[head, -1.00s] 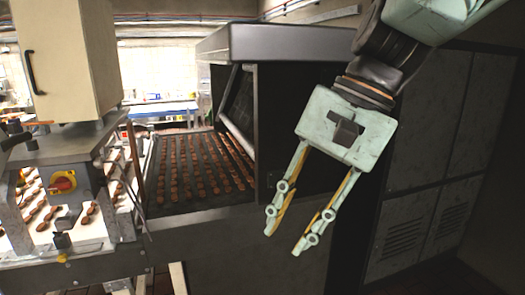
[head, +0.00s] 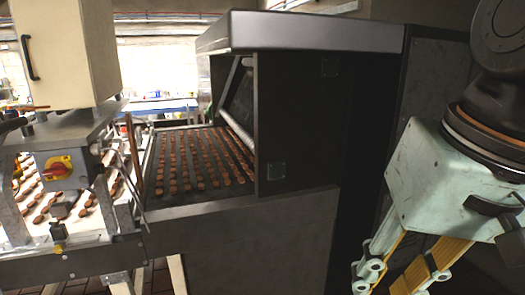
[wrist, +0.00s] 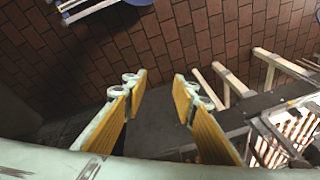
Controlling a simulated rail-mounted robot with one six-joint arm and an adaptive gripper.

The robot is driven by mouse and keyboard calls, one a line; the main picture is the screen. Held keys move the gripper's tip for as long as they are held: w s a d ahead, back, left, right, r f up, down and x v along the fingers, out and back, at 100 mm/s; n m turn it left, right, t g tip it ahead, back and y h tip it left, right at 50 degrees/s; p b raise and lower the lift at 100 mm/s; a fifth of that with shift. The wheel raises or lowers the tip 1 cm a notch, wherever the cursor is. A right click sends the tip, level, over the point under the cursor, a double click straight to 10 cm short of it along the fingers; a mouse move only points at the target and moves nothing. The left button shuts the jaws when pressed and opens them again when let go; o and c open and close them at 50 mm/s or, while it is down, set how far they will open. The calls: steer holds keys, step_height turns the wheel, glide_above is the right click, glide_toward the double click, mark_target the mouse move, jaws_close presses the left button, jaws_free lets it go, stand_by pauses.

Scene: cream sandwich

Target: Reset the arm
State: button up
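My gripper (head: 388,284) hangs at the lower right of the head view, pale green with yellow finger pads, and its fingertips run to the bottom edge of the picture. In the wrist view my gripper (wrist: 158,88) has its two fingers well apart with nothing between them. It is open and empty. It points downward, to the right of the dark oven-like machine (head: 240,240), and I see no contact with it.
Rows of brown biscuits (head: 200,160) lie on the dark conveyor (head: 165,203). A metal machine with a red and yellow switch (head: 57,168) stands at left. The wrist view shows a brick-red tiled floor (wrist: 190,40) and pale frame legs (wrist: 235,80) at right.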

steer(key=s+d+f+n+t+h+b, duration=0.1)
steer(key=s+d+f, duration=0.2)
steer(key=s+d, duration=0.1)
steer(key=shift+n, duration=0.3)
steer(key=shift+o, duration=0.2)
stand_by(1.1)
